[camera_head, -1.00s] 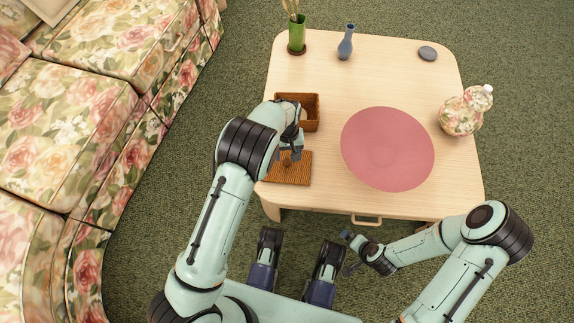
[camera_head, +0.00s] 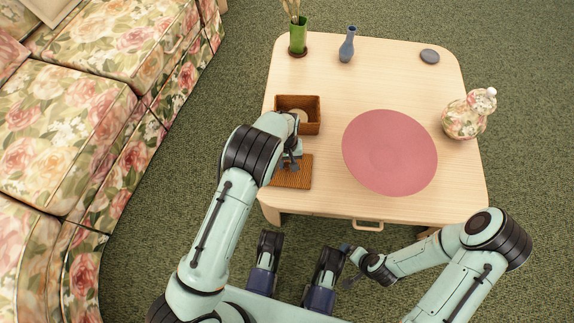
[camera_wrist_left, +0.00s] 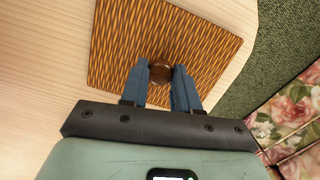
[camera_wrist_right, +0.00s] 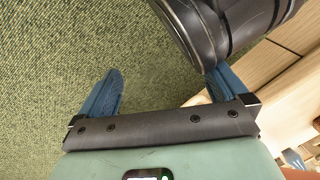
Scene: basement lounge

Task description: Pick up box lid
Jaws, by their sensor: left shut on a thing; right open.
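The box lid (camera_head: 292,179) is a flat brown woven square lying on the near left part of the table, just in front of the open wicker box (camera_head: 312,103). In the left wrist view the lid (camera_wrist_left: 205,42) shows a round dark wooden knob (camera_wrist_left: 160,72) at its middle. My left gripper (camera_head: 292,163) is over the lid, and in the left wrist view its blue fingers (camera_wrist_left: 162,78) are closed around the knob. I cannot tell whether the lid is clear of the table. My right gripper (camera_wrist_right: 160,85) is open and empty, in front of the table's near edge.
A pink round mat (camera_head: 390,152) lies at the table's middle right. A green vase (camera_head: 298,36), a blue vase (camera_head: 347,45) and a grey stone (camera_head: 430,56) are at the back. A floral sofa (camera_head: 75,100) is left.

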